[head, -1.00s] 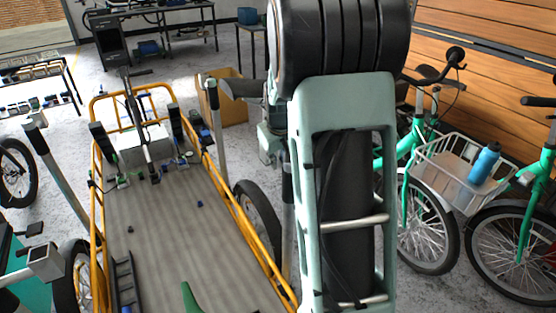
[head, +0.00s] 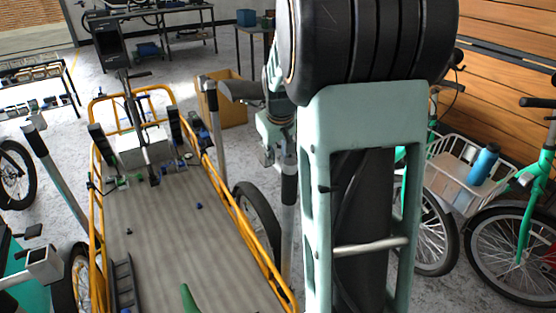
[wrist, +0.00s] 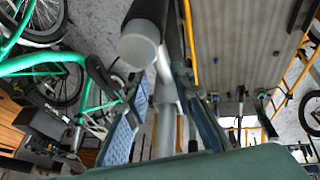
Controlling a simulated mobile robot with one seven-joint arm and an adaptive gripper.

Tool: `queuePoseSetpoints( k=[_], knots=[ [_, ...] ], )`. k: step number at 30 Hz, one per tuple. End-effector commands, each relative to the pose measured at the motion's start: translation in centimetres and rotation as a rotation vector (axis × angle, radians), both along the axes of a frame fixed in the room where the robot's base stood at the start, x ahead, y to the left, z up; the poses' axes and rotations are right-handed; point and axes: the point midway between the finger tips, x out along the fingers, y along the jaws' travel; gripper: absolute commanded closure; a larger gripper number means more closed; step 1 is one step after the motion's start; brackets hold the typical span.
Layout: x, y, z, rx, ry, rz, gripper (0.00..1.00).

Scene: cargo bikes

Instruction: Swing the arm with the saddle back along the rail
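A dark saddle-shaped piece (head: 242,91) stands out beside the top of a grey post (head: 214,120) at the right rail (head: 246,228) of the yellow-framed cargo bed. My gripper (head: 266,156) is just right of the saddle, partly hidden behind my arm. In the wrist view my two blue-padded fingers (wrist: 160,80) are apart. A grey tube (wrist: 165,105) shows between them, and a thicker tube with a pale round end (wrist: 138,50) lies just past the tips. I cannot tell whether the fingers touch either tube.
Another grey post with a dark top (head: 289,190) stands right of the bed, near a wheel (head: 258,220). A cardboard box (head: 232,108) is behind. Green bikes with a white basket (head: 450,165) and blue bottle (head: 484,163) stand at right. The bed floor (head: 185,235) is mostly clear.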

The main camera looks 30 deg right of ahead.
Motion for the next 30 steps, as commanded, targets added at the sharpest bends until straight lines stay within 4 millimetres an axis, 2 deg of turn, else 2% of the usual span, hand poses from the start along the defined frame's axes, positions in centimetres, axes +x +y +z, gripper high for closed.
queuePoseSetpoints(
  k=[1, 6, 12, 30],
  knots=[
    [-0.4, 0.2, 1.2, 0.0, -0.005, 0.0, 0.77],
    [-1.7, 0.6, 4.1, -0.001, -0.004, -0.001, 0.77],
    [-2.6, 1.0, 6.1, 0.0, -0.002, -0.002, 0.77],
    [-2.9, 1.0, 6.5, 0.0, 0.001, -0.005, 0.77]
  ],
)
